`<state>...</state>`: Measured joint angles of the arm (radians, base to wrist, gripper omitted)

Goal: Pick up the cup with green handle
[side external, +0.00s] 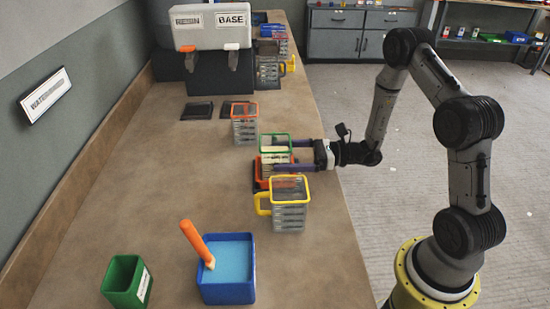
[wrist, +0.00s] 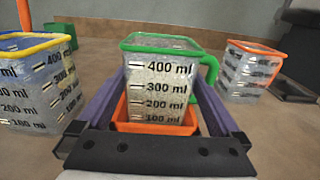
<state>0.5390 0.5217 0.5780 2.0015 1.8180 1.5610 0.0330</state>
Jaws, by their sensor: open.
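The cup with the green rim and green handle (wrist: 160,85) is clear, with measuring marks, and stands upright in a small orange tray (wrist: 122,118). In the side external view the green cup (side external: 275,146) is partly hidden by my gripper and the yellow cup. My gripper (side external: 280,154) is open and level, with its purple fingers reaching along both sides of the green cup. In the wrist view my gripper (wrist: 160,90) has one finger on each side of the cup. I cannot tell whether a finger touches it. The green handle (wrist: 209,75) points right in the wrist view.
A yellow-rimmed cup (side external: 289,205) stands close in front, an orange-rimmed cup (side external: 244,126) behind. A blue container with blue liquid (side external: 227,287) and an orange-handled tool (side external: 195,241), and a green bin (side external: 125,283), stand nearer the camera. The bench's left middle is clear.

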